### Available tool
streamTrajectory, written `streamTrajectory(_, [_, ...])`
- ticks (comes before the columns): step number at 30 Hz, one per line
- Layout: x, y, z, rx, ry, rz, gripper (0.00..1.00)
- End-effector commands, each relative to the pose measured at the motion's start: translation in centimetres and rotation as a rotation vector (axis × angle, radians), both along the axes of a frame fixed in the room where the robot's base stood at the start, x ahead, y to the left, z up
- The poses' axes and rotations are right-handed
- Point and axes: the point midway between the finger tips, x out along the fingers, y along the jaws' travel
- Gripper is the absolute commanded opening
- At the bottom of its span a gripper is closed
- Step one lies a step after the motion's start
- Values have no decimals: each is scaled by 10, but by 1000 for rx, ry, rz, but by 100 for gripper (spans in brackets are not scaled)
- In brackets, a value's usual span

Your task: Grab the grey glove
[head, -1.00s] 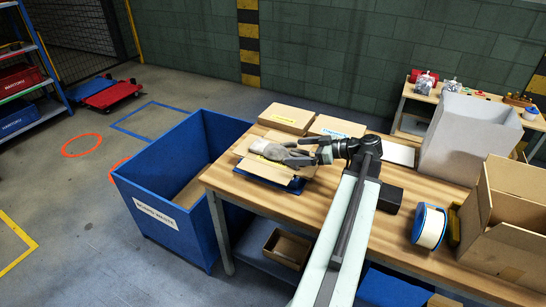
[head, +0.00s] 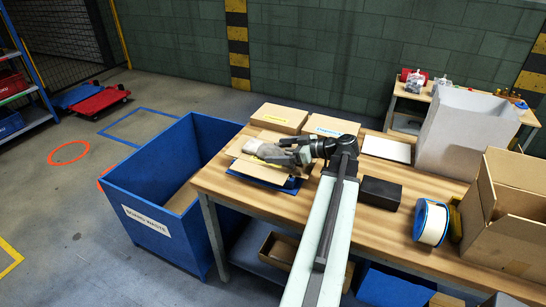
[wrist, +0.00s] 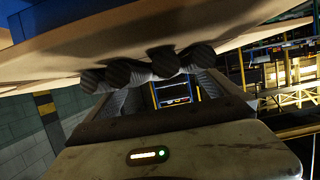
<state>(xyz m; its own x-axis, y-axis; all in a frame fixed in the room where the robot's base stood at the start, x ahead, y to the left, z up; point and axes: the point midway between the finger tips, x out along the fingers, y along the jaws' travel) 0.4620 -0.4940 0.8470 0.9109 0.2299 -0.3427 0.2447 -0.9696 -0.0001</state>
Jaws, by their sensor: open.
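The grey glove (head: 264,149) lies on top of flat cardboard (head: 243,158) at the left end of the wooden workbench (head: 400,205). My gripper (head: 280,156) reaches in from the right, at the glove's right end, with jaws open. In the wrist view the glove's dark fingertips (wrist: 163,60) hang in a row just beyond my gripper's body, under the cardboard's edge (wrist: 210,35). The overlap hides whether the jaws touch the glove.
A blue bin (head: 150,190) stands left of the bench. Two closed cartons (head: 280,118) lie behind the glove. A black block (head: 381,193), a tape roll (head: 431,222), an open carton (head: 515,215) and a grey bin (head: 465,135) stand to the right.

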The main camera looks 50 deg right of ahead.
Motion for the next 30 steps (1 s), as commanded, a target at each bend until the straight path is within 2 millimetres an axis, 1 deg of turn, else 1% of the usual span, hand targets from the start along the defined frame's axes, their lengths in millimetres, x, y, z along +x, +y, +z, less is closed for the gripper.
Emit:
streamTrajectory(1, [7,2,-6,0,0,1,100])
streamTrajectory(3, [11,2,-6,0,0,-1,100])
streamTrajectory(8, [11,2,-5,0,0,-2,100])
streamTrajectory(11, [11,2,-5,0,0,-2,75])
streamTrajectory(12, [11,2,-5,0,0,-2,64])
streamTrajectory(13, [11,2,-5,0,0,-2,56])
streamTrajectory(14, [11,2,-5,0,0,-2,51])
streamTrajectory(23, [10,2,-1,0,0,-2,50])
streamTrajectory(26, [10,2,6,0,0,-2,50])
streamTrajectory(30, [10,1,22,0,0,-2,50])
